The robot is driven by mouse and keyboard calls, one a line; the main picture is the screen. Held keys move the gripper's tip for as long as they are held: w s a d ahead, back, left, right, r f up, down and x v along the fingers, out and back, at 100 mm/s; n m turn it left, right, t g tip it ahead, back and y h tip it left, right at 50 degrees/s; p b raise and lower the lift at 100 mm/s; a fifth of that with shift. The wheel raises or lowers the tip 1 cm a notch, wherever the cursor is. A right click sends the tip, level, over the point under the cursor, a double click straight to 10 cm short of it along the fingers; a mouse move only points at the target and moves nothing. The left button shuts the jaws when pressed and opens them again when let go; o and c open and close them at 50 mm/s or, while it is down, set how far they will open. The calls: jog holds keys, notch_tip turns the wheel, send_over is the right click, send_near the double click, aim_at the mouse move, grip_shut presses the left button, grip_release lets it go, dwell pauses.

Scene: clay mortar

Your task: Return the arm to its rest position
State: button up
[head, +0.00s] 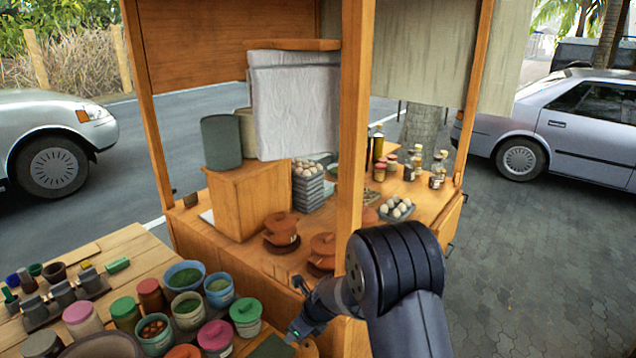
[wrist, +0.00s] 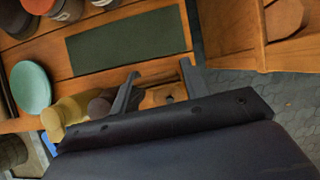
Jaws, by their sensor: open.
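My gripper (head: 297,332) hangs low at the front of the wooden stall in the head view, near the right end of the side table, with my dark arm reaching in from the lower right. In the wrist view my gripper (wrist: 158,76) shows two grey fingers spread apart with nothing held between them. A yellowish rounded object (wrist: 64,113) and a brown knob-like one (wrist: 100,104) lie beside the left finger; I cannot tell what they are. A dark green mat (wrist: 125,42) lies flat just beyond the fingers.
The side table (head: 130,243) holds several colored jars, including a green-lidded one (head: 246,311). A wooden post (head: 354,130) stands close to my arm. The stall counter (head: 340,222) carries clay pots (head: 281,229) and eggs (head: 397,208). Open paving (head: 530,270) lies to the right.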

aim_at(309, 347)
jog(key=shift+s+d+t+y+b, duration=0.15)
jog(key=shift+d+t+y+b, duration=0.2)
jog(key=shift+t+y+b, duration=0.25)
jog(key=shift+s+d+f+t+y+b, duration=0.15)
jog(key=shift+t+y+b, duration=0.15)
jog(key=shift+y+b, duration=0.6)
jog(key=shift+f+b, duration=0.1)
jog(key=shift+b, duration=0.7)
jog(key=t+y+b, duration=0.1)
jog(key=b, duration=0.3)
jog(key=d+t+y+b, duration=0.1)
jog(key=y+b, duration=0.1)
jog(key=b, duration=0.3)
jog(key=shift+s+d+f, duration=0.1)
jog(key=shift+s+f, duration=0.1)
jog(key=shift+s, duration=0.2)
jog(key=b, duration=0.2)
jog(key=t+y+b, duration=0.1)
jog(key=b, duration=0.1)
jog(key=y+b, duration=0.1)
jog(key=b, duration=0.1)
jog(key=shift+s+d+f+t, duration=0.2)
jog(key=shift+d+f+t, duration=0.1)
jog(key=shift+t, duration=0.1)
jog(key=shift+s+d+t+y+b, duration=0.1)
jog(key=shift+t+y+b, duration=0.35)
jog(key=shift+b, duration=0.6)
jog(key=shift+r+y, duration=0.2)
jog(key=shift+y, duration=0.05)
